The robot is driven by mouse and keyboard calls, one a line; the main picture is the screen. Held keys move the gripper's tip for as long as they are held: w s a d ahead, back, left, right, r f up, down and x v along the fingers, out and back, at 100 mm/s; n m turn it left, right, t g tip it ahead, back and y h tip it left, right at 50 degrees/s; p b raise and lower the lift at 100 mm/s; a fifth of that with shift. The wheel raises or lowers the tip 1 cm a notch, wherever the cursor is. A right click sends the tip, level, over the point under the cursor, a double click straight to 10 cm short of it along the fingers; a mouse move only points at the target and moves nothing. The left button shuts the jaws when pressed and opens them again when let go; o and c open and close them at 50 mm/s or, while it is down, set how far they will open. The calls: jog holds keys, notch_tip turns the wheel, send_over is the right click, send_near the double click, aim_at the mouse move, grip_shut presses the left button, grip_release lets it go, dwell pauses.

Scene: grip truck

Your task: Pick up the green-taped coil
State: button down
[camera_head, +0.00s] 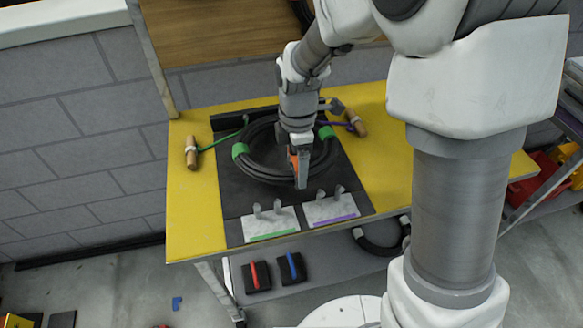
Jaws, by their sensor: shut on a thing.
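The green-taped coil (250,174) is a black cable ring with green tape bands at its left and right sides. It sits over the black mat (232,205) on the yellow table. My gripper (301,183) points down at the coil's front right part and is shut on it. The fingers and part of my arm hide the grasped section. I cannot tell whether the coil is touching the mat or slightly raised.
Wooden-handled tools lie left (192,152) and right (356,123) of the coil. Two white plates with green (270,224) and purple (331,208) stripes and grey pegs stand in front. Another black coil (382,246) is on the lower shelf.

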jog(key=s+d+r, duration=0.2)
jog(key=d+r, duration=0.4)
jog(key=d, duration=0.4)
jog(key=shift+d+r+p, duration=0.2)
jog(key=shift+r+p, duration=0.05)
jog(key=shift+p, duration=0.15)
dwell(0.5)
